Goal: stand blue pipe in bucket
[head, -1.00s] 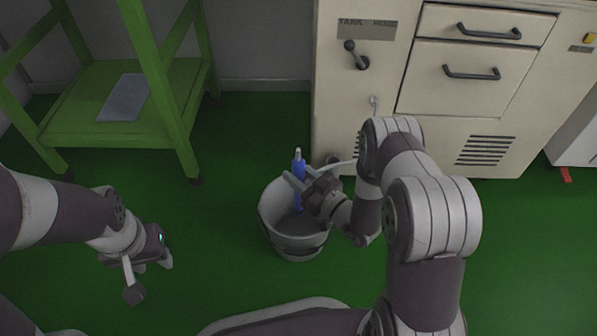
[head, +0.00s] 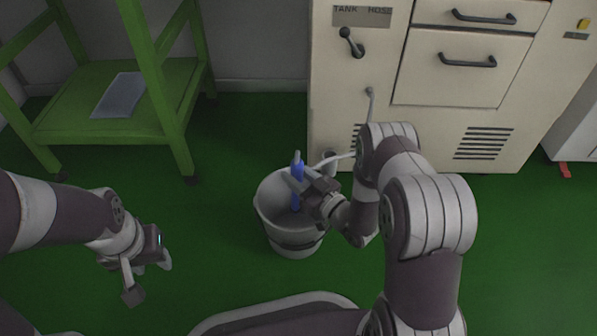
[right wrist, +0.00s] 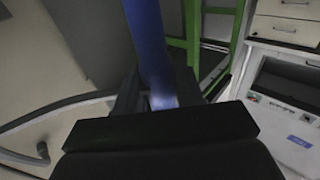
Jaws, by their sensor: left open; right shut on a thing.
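The blue pipe (head: 297,187) is upright inside the mouth of the grey bucket (head: 293,243), with its pale tip above the rim. My right gripper (head: 296,182) is shut on the blue pipe, reaching over the bucket's right rim. In the right wrist view the blue pipe (right wrist: 148,45) runs up between the dark fingers. The pipe's lower end is inside the bucket, and I cannot tell whether it touches the bottom. My left gripper (head: 150,280) is open and empty, low at the left, well apart from the bucket.
A cream cabinet (head: 450,90) with drawers and a lever stands behind the bucket. A pale hose (head: 333,158) runs near the bucket's back right. A green shelf (head: 95,125) with a grey sheet (head: 120,95) stands at the back left. Green floor is clear between shelf and bucket.

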